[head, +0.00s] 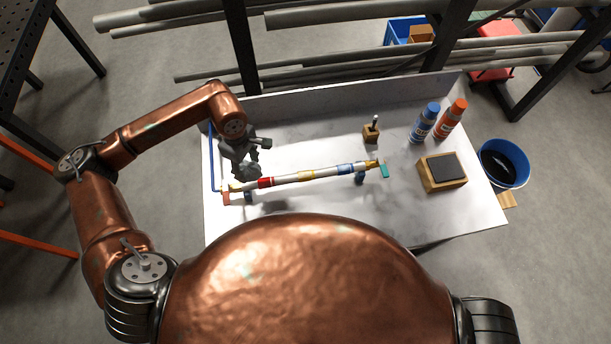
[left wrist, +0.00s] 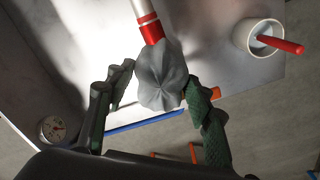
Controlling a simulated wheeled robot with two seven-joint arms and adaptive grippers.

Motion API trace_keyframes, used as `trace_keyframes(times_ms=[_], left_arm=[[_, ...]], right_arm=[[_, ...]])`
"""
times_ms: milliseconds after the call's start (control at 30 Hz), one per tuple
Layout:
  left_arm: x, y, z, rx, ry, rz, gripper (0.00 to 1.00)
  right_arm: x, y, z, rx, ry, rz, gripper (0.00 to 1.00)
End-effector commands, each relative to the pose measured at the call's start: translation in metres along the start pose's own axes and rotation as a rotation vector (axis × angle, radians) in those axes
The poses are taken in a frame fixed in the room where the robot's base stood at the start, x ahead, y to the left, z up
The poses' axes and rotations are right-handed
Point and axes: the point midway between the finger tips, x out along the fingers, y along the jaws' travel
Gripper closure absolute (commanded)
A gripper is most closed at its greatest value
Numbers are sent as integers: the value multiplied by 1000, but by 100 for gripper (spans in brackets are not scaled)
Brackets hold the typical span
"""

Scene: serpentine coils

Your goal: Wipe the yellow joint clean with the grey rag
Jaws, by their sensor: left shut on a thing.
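A white pipe (head: 285,178) lies across the bench on small supports, with red, yellow and blue bands. The yellow joint (head: 306,174) is the band near its middle, between the red band (head: 265,183) and the blue band (head: 346,169). My left gripper (head: 246,164) is above the pipe's left part, left of the yellow joint and apart from it. It is shut on the crumpled grey rag (left wrist: 162,76). In the left wrist view the rag overlaps the end of the red band (left wrist: 151,30); I cannot tell whether they touch. My right gripper is out of view.
A blue bottle (head: 425,122), an orange bottle (head: 451,118), a wooden block with a dark pad (head: 443,171) and a small wooden block with a pin (head: 371,130) stand at right. A blue bucket (head: 503,163) is beyond the bench. The left wrist view shows a white cup (left wrist: 246,40) and a gauge (left wrist: 52,130).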

Motion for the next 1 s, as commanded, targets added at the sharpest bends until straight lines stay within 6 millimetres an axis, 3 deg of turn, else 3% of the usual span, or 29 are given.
trace_keyframes(times_ms=[433, 800, 1000], left_arm=[[-2, 6, 6, 0, -4, 2, 75], [-20, 69, 92, 1, -7, 5, 75], [-19, 82, 113, 1, 6, 7, 75]], right_arm=[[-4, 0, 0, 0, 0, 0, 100], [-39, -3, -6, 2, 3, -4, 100], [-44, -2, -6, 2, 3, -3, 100]])
